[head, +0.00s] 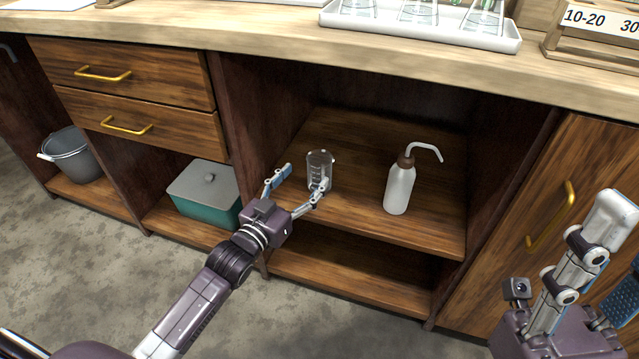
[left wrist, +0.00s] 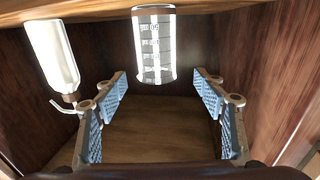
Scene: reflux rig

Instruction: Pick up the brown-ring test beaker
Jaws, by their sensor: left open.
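In the left wrist view the beaker (left wrist: 154,45) shows beyond the spread fingers (left wrist: 162,90), roughly centred and not gripped. My right gripper (head: 612,262) is at the right edge, partly cut off, its fingers apart and nothing visible between them.
A white wash bottle (head: 399,188) with a bent spout stands right of the beaker; it also shows in the left wrist view (left wrist: 53,55). Cupboard walls and the worktop (head: 250,30) enclose the shelf. A teal lidded box (head: 205,200) and grey bucket (head: 72,157) sit left.

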